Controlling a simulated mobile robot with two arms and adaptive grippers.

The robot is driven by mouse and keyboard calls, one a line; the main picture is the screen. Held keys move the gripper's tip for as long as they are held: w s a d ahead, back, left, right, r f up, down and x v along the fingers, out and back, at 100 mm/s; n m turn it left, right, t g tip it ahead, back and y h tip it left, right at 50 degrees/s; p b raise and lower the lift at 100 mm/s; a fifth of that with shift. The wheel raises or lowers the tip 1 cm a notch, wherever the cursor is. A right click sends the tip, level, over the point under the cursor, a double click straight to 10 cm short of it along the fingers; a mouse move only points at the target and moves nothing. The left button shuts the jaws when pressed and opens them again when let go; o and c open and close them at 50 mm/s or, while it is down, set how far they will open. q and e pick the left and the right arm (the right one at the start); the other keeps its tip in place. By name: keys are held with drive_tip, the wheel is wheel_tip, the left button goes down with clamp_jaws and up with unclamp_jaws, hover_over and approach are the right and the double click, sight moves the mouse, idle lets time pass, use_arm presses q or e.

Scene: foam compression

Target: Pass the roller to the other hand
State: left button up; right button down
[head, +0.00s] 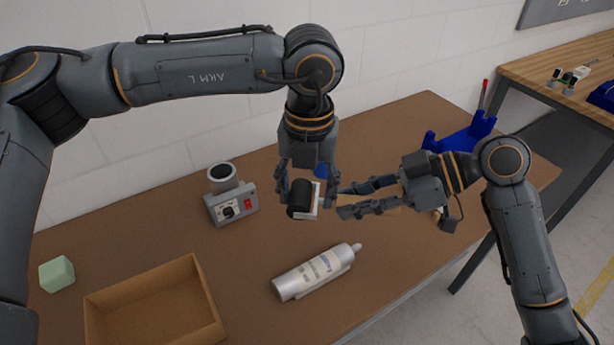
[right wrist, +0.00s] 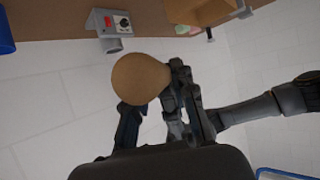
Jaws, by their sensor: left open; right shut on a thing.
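The roller (head: 299,202) has a black drum, a pale frame beside it and a tan handle, and is held above the table. My right gripper (head: 345,200) is shut on the roller's tan handle, which shows partly between its fingers. In the right wrist view, a round tan shape, apparently the handle (right wrist: 138,80), sits in front of the fingers. My left gripper (head: 306,198) points down from above, open, with its fingers on either side of the black drum. Whether those fingers touch the drum cannot be told.
A white and grey bottle (head: 315,272) lies on the brown table below the grippers. A grey device (head: 232,206) with a red switch stands left, near an open cardboard box (head: 205,310) and a green block (head: 57,273). A blue holder (head: 465,138) stands at the back right.

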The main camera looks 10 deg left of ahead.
use_arm(q)
drive_tip(key=shift+f, duration=0.1)
drive_tip(key=shift+c, duration=0.2)
use_arm(e)
drive_tip(key=shift+r, duration=0.1)
use_arm(q)
drive_tip(key=c, duration=1.1)
drive_tip(key=shift+d, duration=0.1)
use_arm(e)
drive_tip(key=c, duration=1)
unclamp_jaws()
